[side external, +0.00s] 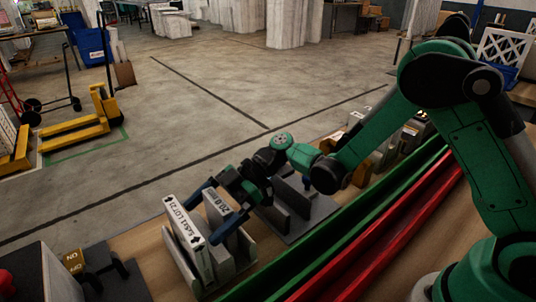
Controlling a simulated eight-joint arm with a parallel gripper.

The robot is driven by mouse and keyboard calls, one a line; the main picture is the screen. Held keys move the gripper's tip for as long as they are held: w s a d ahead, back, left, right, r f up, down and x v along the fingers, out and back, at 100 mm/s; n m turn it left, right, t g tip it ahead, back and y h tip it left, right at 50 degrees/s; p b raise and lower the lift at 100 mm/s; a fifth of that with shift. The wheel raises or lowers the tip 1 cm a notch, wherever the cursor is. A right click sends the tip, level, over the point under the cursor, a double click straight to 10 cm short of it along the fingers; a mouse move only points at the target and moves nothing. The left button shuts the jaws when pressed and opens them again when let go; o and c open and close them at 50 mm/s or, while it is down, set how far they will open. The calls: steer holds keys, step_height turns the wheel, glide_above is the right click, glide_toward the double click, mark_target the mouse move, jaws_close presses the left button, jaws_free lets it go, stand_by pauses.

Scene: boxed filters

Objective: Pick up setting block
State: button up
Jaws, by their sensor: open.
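No thing in view is plainly marked as the setting block, so I cannot tell which it is. A white boxed filter (188,232) with black lettering and arrows stands upright at the front left of the bench. A second lettered box (217,208) stands just to its right, partly hidden by a finger. My gripper (209,214) is open, its dark blue fingers spread over these boxes. I cannot tell whether the fingers touch either box. A grey fixture with upright plates (290,200) sits to the right, partly hidden behind my wrist.
A green rail (330,240) and a red rail (345,265) run along the bench's right side. More small items (385,155) stand farther back along the bench. Floor beyond the bench is open.

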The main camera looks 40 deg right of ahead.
steer(key=shift+c, duration=0.2)
steer(key=c, duration=1.4)
